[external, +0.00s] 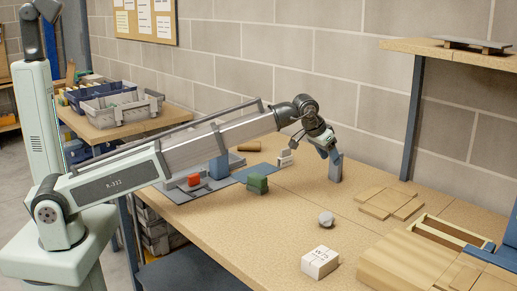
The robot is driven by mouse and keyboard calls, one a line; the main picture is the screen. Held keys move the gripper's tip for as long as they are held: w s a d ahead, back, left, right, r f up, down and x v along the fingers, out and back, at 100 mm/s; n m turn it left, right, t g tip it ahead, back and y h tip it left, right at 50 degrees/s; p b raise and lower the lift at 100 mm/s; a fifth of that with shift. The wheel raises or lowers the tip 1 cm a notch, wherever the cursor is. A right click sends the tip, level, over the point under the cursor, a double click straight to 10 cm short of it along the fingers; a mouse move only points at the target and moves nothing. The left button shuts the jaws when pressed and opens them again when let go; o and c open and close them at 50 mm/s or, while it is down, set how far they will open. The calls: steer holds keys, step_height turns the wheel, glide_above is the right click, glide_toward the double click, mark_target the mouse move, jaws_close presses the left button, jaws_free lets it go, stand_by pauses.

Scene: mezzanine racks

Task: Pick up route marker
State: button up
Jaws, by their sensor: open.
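No object in the external view is clearly labelled as the route marker, so I cannot tell which one it is. My gripper (331,153) points down over the wooden workbench (225,225). It is at the top of an upright blue-grey block (335,170). The fingertips are small here, and I cannot tell whether they touch or straddle the block. A small round grey-white object (326,219) lies in front of the gripper.
A white labelled box (320,262) stands near the front. Small white boxes (285,159) stand left of the gripper. Flat wooden slats (390,203) and a wooden box (410,265) are at the right. A shelf post (413,115) rises behind. The bench's middle has free room.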

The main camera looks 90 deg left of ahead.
steer(key=s+a+n, duration=0.1)
steer(key=s+a, duration=0.7)
steer(key=a, duration=0.4)
steer(key=n+g, duration=0.1)
steer(key=g, duration=0.1)
glide_toward(285, 156)
steer(key=a+f, duration=0.1)
steer(key=w+a+f, duration=0.1)
steer(key=f, duration=0.1)
steer(key=shift+a+f, duration=0.15)
steer(key=shift+f, duration=0.15)
steer(key=shift+w+x, duration=0.1)
steer(key=shift+x, duration=1.25)
steer(key=shift+w+x, duration=0.15)
steer(key=shift+x, duration=1.15)
steer(key=shift+r, duration=0.1)
steer(key=shift+c, duration=0.2)
jaws_close()
